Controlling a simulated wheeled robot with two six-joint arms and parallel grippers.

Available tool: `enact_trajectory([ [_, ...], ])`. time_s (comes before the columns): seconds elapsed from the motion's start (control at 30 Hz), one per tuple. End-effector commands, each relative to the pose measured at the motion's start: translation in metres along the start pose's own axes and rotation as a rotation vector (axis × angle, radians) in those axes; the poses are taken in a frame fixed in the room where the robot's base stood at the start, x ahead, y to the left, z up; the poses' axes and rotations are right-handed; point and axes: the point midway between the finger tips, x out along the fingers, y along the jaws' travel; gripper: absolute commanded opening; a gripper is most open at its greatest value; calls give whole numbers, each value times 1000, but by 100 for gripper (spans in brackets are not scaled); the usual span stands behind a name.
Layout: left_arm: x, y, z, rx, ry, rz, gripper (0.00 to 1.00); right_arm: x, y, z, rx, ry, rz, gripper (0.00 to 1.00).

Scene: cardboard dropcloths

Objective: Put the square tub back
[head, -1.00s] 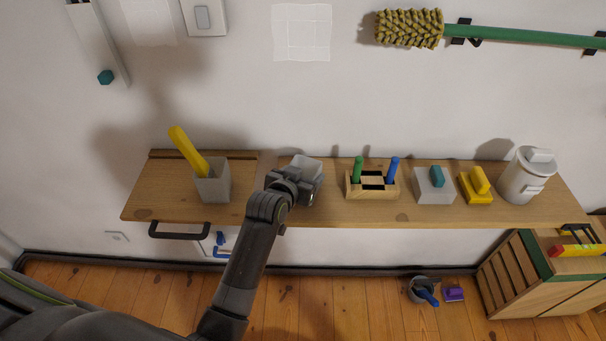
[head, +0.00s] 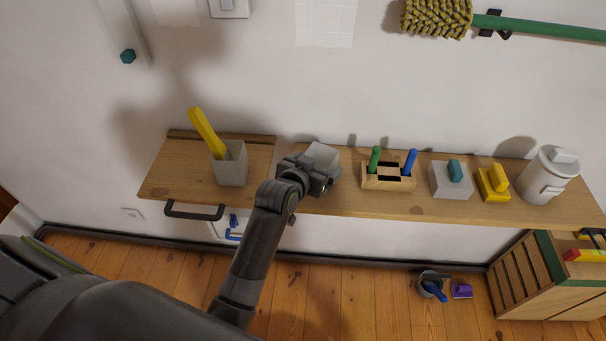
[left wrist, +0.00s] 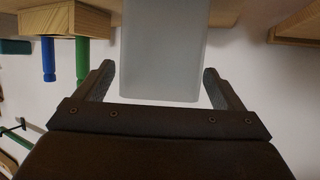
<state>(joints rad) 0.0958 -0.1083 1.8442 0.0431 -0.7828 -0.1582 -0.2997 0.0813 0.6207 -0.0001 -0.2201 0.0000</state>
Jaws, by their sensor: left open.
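A pale grey square tub (head: 322,154) is at the shelf, between the left cup and the wooden pen holder. My left gripper (head: 326,178) is in front of it and hides its lower part in the head view. In the left wrist view the tub (left wrist: 163,45) lies between the two spread fingers of my left gripper (left wrist: 157,88), with a gap at each side. The gripper is open. I cannot tell whether the tub's base touches the shelf. My right gripper is in neither view.
The wooden shelf (head: 420,207) carries a grey cup (head: 231,167) with a yellow handle, a pen holder (head: 388,182), a grey block (head: 450,183), a yellow block (head: 494,190) and a white canister (head: 545,178). A black handle (head: 195,212) juts from the shelf front.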

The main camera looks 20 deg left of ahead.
Motion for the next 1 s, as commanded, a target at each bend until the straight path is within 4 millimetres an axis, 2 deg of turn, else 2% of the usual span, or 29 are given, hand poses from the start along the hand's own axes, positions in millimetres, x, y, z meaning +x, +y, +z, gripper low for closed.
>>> enact_trajectory([
  [0.3, -57, 0, 1, -1, 0, -1, 90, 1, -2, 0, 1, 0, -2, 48],
  [0.5, -85, 0, 0, -1, 1, 0, 90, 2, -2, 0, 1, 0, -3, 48],
  [0.7, -97, 0, 0, 1, 0, 0, 90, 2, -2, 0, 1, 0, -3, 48],
  [1.0, -98, 0, 0, 1, 0, 0, 90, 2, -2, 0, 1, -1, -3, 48],
])
